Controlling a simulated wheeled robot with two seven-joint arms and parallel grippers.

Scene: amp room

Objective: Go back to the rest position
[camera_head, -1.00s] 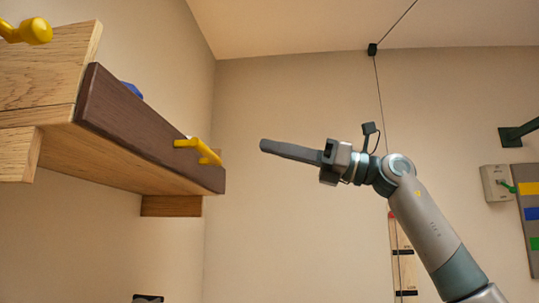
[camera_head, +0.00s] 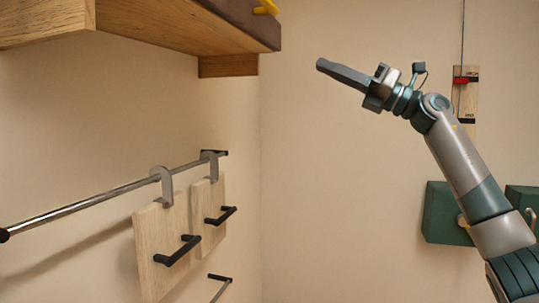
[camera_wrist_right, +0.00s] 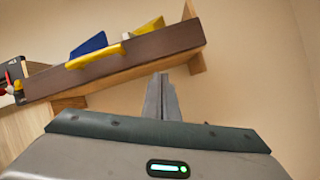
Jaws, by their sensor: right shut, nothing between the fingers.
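My right gripper (camera_head: 322,65) is raised in the middle of the head view, shut and empty, pointing up and to the left. Its shut fingers also show in the right wrist view (camera_wrist_right: 161,84). It is apart from the wooden shelf (camera_head: 165,24), which is to its left. My left gripper is not in view.
The right wrist view shows the shelf's dark front board (camera_wrist_right: 120,62) with a yellow handle (camera_wrist_right: 96,57) and a blue piece (camera_wrist_right: 88,45). Below the shelf, a metal rail (camera_head: 100,200) carries hooked wooden boards (camera_head: 160,245). Green boxes (camera_head: 440,213) are at the right. Open wall lies between.

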